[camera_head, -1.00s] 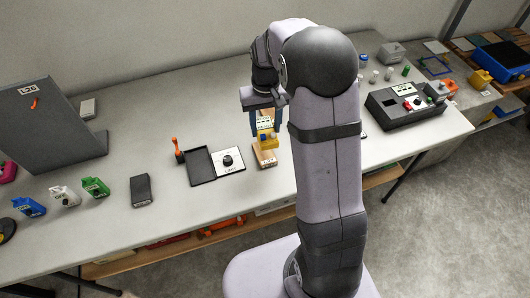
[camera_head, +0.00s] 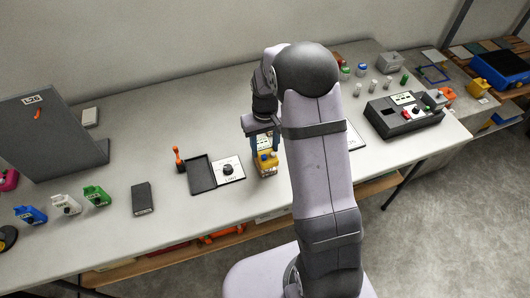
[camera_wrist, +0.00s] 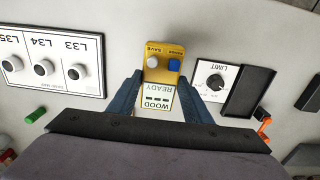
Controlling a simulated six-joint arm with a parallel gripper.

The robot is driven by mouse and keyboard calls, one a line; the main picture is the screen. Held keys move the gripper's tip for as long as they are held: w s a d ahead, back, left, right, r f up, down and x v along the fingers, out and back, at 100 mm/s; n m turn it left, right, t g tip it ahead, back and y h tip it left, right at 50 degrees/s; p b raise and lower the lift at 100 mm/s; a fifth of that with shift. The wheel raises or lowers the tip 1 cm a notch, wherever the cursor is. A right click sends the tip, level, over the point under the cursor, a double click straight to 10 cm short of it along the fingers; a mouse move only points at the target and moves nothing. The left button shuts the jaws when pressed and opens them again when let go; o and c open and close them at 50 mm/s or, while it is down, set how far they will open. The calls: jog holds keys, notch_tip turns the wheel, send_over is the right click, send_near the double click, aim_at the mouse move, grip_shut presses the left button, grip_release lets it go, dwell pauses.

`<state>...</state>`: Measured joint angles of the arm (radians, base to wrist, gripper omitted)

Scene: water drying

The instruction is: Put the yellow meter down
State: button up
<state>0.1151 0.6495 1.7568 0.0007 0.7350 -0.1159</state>
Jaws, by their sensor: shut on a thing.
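The yellow meter (camera_head: 267,163) is held upright just in front of my arm, low over the table, where a small wooden block stood; the block is now almost wholly hidden. In the wrist view the meter (camera_wrist: 163,62) shows a white and a blue knob and a screen with WOOD and READY on it. My gripper (camera_head: 263,141) is shut on the meter, with a blue finger on each side of it; the fingers also show in the wrist view (camera_wrist: 161,95). I cannot tell whether the meter's underside touches the block.
The LIMIT dial panel (camera_head: 229,169) and a black tray (camera_head: 200,175) lie just left of the meter. A panel with several knobs (camera_wrist: 45,64) lies on its other side. A dark handheld box (camera_head: 142,198) and small jugs stand further left. A dark console (camera_head: 403,115) stands at right.

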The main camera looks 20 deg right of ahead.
aim_at(265, 150)
jog(key=shift+f+p, duration=0.4)
jog(key=shift+f, duration=1.45)
jog(key=shift+f, duration=0.15)
jog(key=o, duration=1.3)
jog(key=shift+c, duration=0.2)
notch_tip(265, 150, up, 12)
jog(key=shift+r+b, duration=0.15)
jog(key=shift+b, duration=1.1)
jog(key=s+a+f, duration=0.1)
jog(key=s+a, duration=0.1)
jog(key=s, duration=0.8)
jog(key=s+a+f, duration=0.1)
jog(key=s+a, duration=0.2)
jog(key=s, duration=0.8)
jog(key=shift+s, duration=0.2)
